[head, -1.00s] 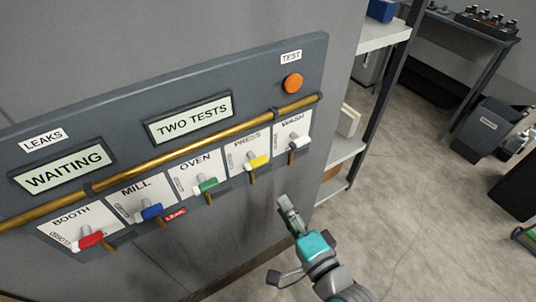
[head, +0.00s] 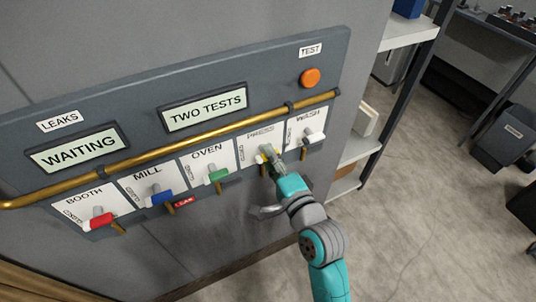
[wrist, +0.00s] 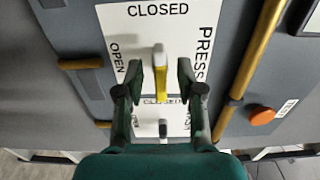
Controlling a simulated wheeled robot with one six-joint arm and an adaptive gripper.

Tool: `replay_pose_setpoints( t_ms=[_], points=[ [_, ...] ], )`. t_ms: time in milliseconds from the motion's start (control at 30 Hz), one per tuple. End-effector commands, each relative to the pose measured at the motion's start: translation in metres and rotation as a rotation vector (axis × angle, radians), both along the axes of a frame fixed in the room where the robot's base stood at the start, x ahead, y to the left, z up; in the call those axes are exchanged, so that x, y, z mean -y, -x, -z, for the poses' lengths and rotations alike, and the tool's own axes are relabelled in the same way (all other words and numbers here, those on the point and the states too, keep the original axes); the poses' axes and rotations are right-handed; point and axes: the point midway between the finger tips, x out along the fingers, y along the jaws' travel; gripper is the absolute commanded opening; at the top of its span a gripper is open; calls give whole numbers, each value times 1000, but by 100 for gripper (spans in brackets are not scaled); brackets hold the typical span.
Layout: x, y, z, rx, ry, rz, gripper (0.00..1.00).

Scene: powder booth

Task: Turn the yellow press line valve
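The yellow press line valve (wrist: 162,84) is a lever on the white PRESS plate (wrist: 190,20), which carries the words CLOSED and OPEN. In the wrist view the lever stands between the two fingers of my gripper (wrist: 161,78), with a gap on both sides. My gripper is open and not seen touching the lever.
The panel (head: 285,75) also has red (head: 99,221), blue (head: 162,197), green (head: 218,175) and white (head: 315,137) levers, close beside each other. A brass pipe (head: 215,133) runs above them. An orange TEST button (head: 310,77) sits at upper right. Screens read WAITING (head: 78,147) and TWO TESTS (head: 204,106). A red LEAK tag (head: 184,202) hangs near MILL.

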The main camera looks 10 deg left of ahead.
Motion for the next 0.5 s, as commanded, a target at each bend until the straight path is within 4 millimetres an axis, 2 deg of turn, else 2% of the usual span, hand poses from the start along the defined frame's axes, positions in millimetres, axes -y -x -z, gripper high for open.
replay_pose_setpoints(
  t_ms=[133,433,467,500],
  points=[
    [-6,-8,0,-1,-1,-1,38],
    [-7,-9,0,0,0,0,38],
    [-7,-9,0,0,0,0,35],
    [-6,-9,0,0,0,0,25]
  ],
)
